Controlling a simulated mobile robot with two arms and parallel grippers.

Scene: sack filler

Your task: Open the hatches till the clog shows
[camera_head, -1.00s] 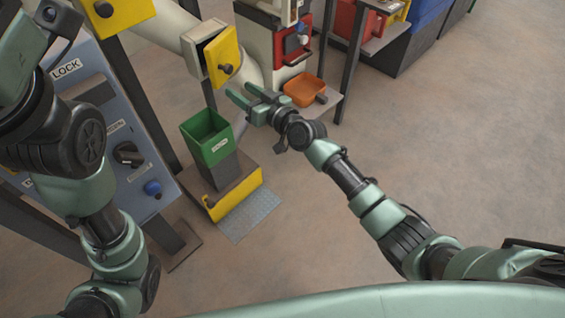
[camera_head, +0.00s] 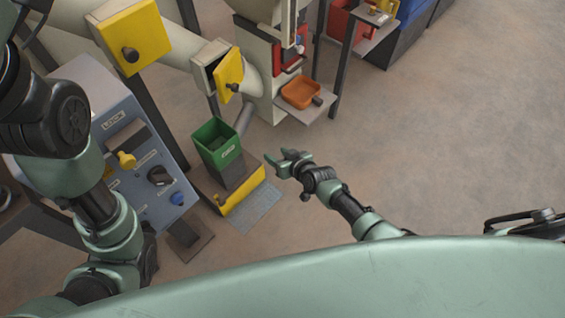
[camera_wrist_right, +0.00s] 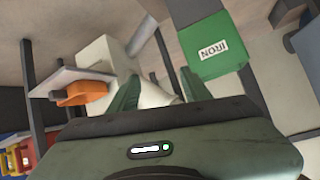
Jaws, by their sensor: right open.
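A yellow hatch (camera_head: 133,37) with a black knob is on the pale pipe at the upper left; I cannot tell whether it is fully closed. A second yellow hatch (camera_head: 229,75) stands ajar from its pale box, with a dark gap behind it. No clog can be made out in that gap. My right gripper (camera_head: 281,164) is open and empty, in free air right of the green bin and below both hatches. Its spread fingers (camera_wrist_right: 157,92) also show in the right wrist view. My left arm is at the left, with its gripper out of frame.
A blue-grey panel (camera_head: 142,187) marked LOCK carries yellow, black and blue knobs. A green bin (camera_head: 217,148), labelled IRON in the wrist view (camera_wrist_right: 212,65), stands above a yellow-edged base (camera_head: 243,190). An orange tray (camera_head: 299,93) is beyond my right gripper. Floor at right is clear.

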